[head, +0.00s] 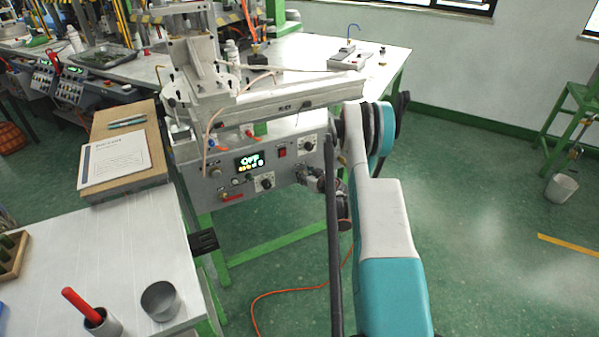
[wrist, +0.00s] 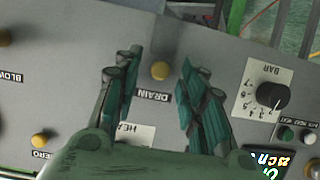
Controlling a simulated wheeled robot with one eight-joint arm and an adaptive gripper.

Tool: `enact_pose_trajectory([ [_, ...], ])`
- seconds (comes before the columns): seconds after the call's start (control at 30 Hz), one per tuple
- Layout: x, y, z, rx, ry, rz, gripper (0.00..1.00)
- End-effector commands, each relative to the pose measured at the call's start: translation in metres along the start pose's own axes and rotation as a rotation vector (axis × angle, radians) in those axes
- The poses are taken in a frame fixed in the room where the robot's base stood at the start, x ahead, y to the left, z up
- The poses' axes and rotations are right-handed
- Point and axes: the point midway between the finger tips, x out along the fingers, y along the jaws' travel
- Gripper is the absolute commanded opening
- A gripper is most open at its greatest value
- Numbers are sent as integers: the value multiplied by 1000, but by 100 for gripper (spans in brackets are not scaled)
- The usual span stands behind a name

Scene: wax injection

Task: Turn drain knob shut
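The drain knob (wrist: 160,70) is a small round yellow knob on the grey machine panel, beside an upside-down DRAIN label (wrist: 151,96) in the wrist view. My gripper (wrist: 159,64) is open, with its green fingers on either side of the knob and a gap visible on both sides. I cannot tell how near the fingertips are to the panel. In the head view my gripper (head: 311,178) is at the lower right of the machine's front panel (head: 215,187), and the knob cannot be made out there.
A black BAR dial (wrist: 272,95) on a white scale sits right of the knob in the wrist view. Other yellow knobs (wrist: 40,140) are at the left. The head view shows a lit display (head: 248,161) and an orange cable (head: 290,291) on the floor.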

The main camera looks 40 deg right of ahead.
Motion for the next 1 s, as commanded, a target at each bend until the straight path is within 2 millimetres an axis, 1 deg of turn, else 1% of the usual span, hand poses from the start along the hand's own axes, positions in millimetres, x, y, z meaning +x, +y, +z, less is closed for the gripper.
enact_pose_trajectory([
  [0.3, 0, 1, 1, 0, 0, 0, 38],
  [0.33, 0, 1, 1, 0, 0, 0, 33],
  [0.37, 0, 1, 1, 0, 0, 0, 26],
  [0.4, 0, 1, 1, 0, 0, 0, 17],
  [0.47, 0, 1, 1, 0, 0, 0, 4],
  [0.5, 0, 1, 1, 0, 0, 0, 0],
  [0.77, 0, 1, 1, 8, 0, -4, 0],
  [1.0, 0, 2, 1, 82, 1, -34, 0],
])
